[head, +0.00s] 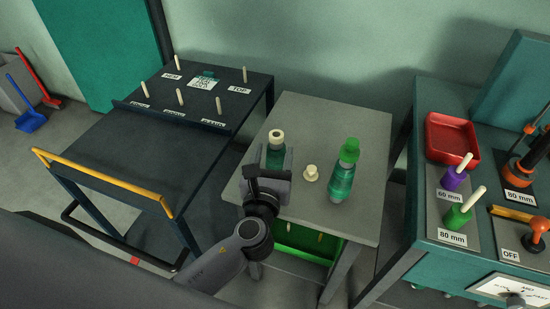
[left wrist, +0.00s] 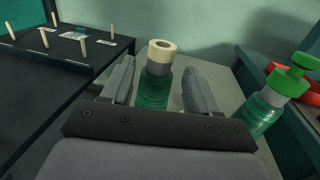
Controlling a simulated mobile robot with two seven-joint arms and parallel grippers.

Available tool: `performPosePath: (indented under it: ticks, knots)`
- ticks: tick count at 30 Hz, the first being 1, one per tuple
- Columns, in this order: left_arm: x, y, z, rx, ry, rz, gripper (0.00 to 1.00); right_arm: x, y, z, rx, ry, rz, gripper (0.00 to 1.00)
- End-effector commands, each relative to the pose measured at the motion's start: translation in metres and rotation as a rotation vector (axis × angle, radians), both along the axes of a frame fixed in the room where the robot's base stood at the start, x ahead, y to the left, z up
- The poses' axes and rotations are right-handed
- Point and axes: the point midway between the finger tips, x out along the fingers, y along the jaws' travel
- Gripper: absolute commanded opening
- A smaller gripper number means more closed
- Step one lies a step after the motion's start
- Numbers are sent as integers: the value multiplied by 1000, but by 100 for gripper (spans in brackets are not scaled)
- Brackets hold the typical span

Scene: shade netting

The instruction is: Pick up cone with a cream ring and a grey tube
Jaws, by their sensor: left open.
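The cone with a cream ring and a grey tube (head: 276,154) stands upright on the grey table, wound in dark green. Its cream ring and grey tube show at the top in the left wrist view (left wrist: 154,88). My left gripper (head: 268,172) is open at the near side of this cone. In the left wrist view the fingers (left wrist: 158,90) stand on both sides of the cone, with gaps visible. The gripper hides the cone's lower part. My right gripper is not in view.
A green-topped cone (head: 342,180) stands to the right on the grey table (head: 310,125), with a small cream piece (head: 311,173) between. A dark pegged cart (head: 130,140) is left; a teal bench with a red tray (head: 451,121) is right.

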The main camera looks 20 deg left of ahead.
Motion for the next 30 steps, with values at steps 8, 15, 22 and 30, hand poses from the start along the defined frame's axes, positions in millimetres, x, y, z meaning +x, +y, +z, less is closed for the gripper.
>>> performPosePath:
  ticks: [8,15,22,30]
  knots:
    - [32,6,1,0,1,0,60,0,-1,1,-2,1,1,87]
    - [33,6,0,-2,1,0,60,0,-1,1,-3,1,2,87]
    - [33,6,1,-2,1,0,0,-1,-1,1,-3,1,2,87]
    - [33,6,2,-3,2,0,0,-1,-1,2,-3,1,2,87]
